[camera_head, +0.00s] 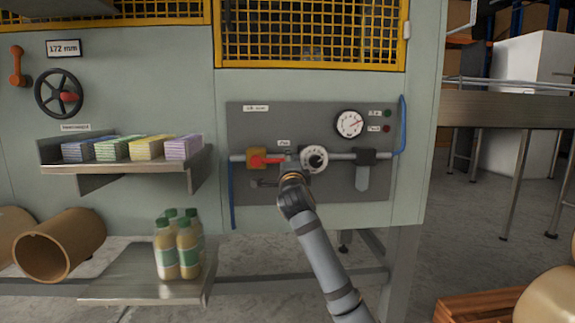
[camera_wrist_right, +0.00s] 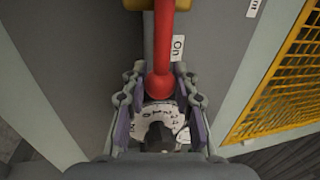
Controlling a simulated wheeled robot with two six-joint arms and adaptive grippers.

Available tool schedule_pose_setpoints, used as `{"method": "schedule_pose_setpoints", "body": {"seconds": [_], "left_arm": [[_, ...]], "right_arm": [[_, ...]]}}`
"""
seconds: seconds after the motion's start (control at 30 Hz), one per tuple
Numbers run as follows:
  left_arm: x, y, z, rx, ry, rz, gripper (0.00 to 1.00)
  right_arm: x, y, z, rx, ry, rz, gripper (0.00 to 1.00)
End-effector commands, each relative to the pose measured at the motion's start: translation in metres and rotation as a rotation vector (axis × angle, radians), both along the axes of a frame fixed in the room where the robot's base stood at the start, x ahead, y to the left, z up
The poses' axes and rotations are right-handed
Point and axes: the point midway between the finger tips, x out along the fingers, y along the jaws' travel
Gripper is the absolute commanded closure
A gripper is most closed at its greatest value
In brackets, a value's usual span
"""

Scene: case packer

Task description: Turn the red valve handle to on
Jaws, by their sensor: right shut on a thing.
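The red valve handle (camera_head: 265,161) sits on a yellow valve body (camera_head: 256,153) on the grey panel. It points right, roughly level along the pipe. In the right wrist view the handle (camera_wrist_right: 163,50) runs down from the top and its rounded end lies between my fingers. An "On" label (camera_wrist_right: 177,48) is beside it. My right gripper (camera_wrist_right: 161,88) is shut on the handle's end. In the head view my right gripper (camera_head: 286,168) is in front of the panel and partly hides the handle's tip. My left gripper is not in view.
A white dial (camera_head: 314,159) is just right of my gripper, with a gauge (camera_head: 349,123) above. A grey lever (camera_head: 362,178) hangs farther right. A shelf (camera_head: 120,167) with stacked packs juts out at left, above several bottles (camera_head: 178,245).

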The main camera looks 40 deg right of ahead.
Motion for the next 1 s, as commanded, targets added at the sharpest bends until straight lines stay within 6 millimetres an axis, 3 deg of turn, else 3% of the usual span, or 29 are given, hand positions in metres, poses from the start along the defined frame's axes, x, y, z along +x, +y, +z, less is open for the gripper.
{"method": "schedule_pose_setpoints", "body": {"seconds": [0.27,0.3,0.47,0.8,1.0], "left_arm": [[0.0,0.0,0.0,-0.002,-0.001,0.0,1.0],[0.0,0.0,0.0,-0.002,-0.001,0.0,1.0],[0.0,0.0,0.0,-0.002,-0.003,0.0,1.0],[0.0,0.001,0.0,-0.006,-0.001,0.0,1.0],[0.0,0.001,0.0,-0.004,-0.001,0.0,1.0]], "right_arm": [[0.001,0.0,-0.004,0.006,0.006,0.0,1.0],[0.001,0.0,-0.004,0.006,0.007,0.0,0.68],[0.001,0.0,-0.003,0.005,0.005,0.0,0.48],[-0.003,0.002,-0.004,0.003,0.005,0.0,0.48],[-0.036,0.023,-0.011,0.0,0.004,0.001,0.48]]}}
